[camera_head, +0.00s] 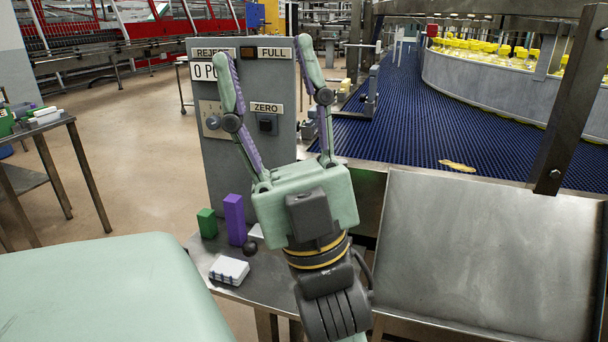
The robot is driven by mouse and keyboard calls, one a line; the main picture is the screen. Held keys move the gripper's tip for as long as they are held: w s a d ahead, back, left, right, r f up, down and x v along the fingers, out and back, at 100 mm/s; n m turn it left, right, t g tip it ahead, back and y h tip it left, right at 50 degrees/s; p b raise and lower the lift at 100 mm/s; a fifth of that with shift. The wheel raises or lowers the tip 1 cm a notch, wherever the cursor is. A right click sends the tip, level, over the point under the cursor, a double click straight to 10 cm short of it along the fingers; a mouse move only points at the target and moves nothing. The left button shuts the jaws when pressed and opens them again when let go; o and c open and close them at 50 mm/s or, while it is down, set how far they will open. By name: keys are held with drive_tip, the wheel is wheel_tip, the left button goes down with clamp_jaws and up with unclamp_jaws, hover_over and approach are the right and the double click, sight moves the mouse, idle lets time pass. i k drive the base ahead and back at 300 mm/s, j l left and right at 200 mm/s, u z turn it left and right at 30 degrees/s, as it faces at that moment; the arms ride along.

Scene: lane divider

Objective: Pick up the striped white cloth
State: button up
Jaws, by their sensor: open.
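The striped white cloth (229,270) looks like a small folded white block with dark stripes along its near edge. It lies on a low metal table (262,293), below and left of my gripper in the picture. My gripper (260,46) is open and empty, its two fingers spread and pointing up the picture in front of a grey control box. The fingers are well apart from the cloth. Nothing covers the cloth.
A green block (207,223), a purple block (234,220) and a dark round knob (249,248) stand close behind the cloth. The grey control box (225,155) rises behind them. A bare metal plate (480,260) lies to the right, beside a blue conveyor (410,125).

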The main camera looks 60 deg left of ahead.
sight(231, 271)
drive_tip(key=u, duration=2.05)
